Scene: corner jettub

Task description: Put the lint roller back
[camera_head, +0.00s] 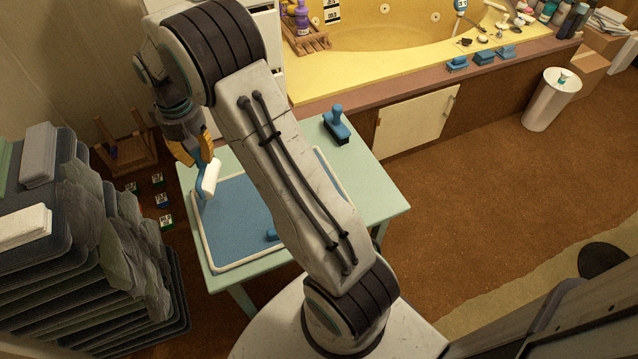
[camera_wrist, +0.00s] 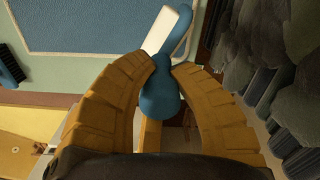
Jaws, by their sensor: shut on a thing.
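My gripper (camera_head: 203,158) is shut on the blue handle of the lint roller (camera_head: 210,180). The roller's white cylinder points down, above the left edge of a blue mat with a raised cream rim (camera_head: 205,250). In the wrist view, the fingers (camera_wrist: 162,66) clasp the blue handle, and the white cylinder (camera_wrist: 160,35) sticks out beyond them against the mat (camera_wrist: 90,22). I cannot tell how high the roller is above the mat. A small blue thing (camera_head: 271,235) lies on the mat, partly hidden by my arm.
The mat lies on a pale green table (camera_head: 385,205). A blue-handled brush (camera_head: 337,124) stands at the table's back. A tall stack of dark grey padded layers (camera_head: 100,270) rises close to the left. A yellow tub (camera_head: 390,30) is behind. Brown floor (camera_head: 480,190) to the right is open.

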